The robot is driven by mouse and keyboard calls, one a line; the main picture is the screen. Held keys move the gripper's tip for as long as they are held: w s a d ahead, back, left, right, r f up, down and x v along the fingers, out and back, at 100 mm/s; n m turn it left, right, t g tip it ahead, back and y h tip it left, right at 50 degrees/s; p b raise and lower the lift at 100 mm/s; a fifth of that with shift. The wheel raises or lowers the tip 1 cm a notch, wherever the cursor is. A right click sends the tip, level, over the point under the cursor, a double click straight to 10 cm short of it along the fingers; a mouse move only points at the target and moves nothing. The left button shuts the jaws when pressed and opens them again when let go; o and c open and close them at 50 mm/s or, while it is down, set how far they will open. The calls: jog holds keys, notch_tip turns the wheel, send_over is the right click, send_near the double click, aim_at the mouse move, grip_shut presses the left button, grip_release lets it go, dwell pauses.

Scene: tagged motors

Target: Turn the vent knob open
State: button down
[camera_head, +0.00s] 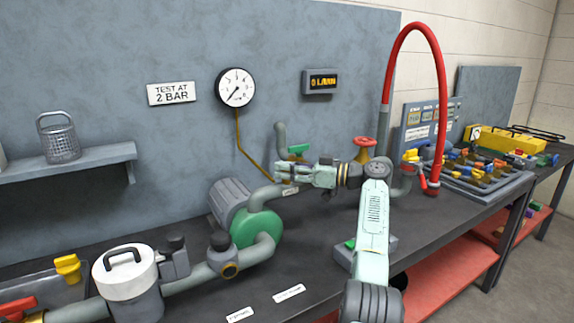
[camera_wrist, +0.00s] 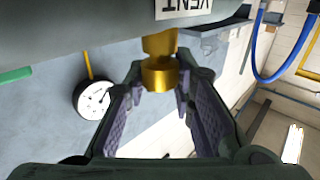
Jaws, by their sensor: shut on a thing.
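The vent knob (camera_wrist: 160,74) is a small brass-coloured round piece under a pipe, beside a white label reading VENT (camera_wrist: 184,8) in the wrist view. My gripper (camera_wrist: 160,82) has its two fingers on either side of the knob and is shut on it. In the head view my gripper (camera_head: 280,172) reaches left to the pipe behind the green pump (camera_head: 258,229). The knob is mostly hidden there by the fingers. A small label (camera_head: 290,191) shows just below my gripper.
A green-handled valve (camera_head: 298,149) stands just above my gripper, and a red valve (camera_head: 365,142) is to its right. A dial gauge (camera_head: 235,87) and a display (camera_head: 319,82) are on the back panel. A red hose (camera_head: 442,90) arches at the right.

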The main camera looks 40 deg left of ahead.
jog(key=shift+f+g, duration=0.1)
jog(key=shift+g, duration=0.2)
dwell(0.4)
jog(key=c, duration=1.3)
grip_release()
jog(key=shift+c, duration=0.2)
jog(key=shift+d, duration=0.1)
jog(key=v, duration=0.7)
jog(key=shift+w+d, duration=0.1)
jog(key=shift+d, duration=0.1)
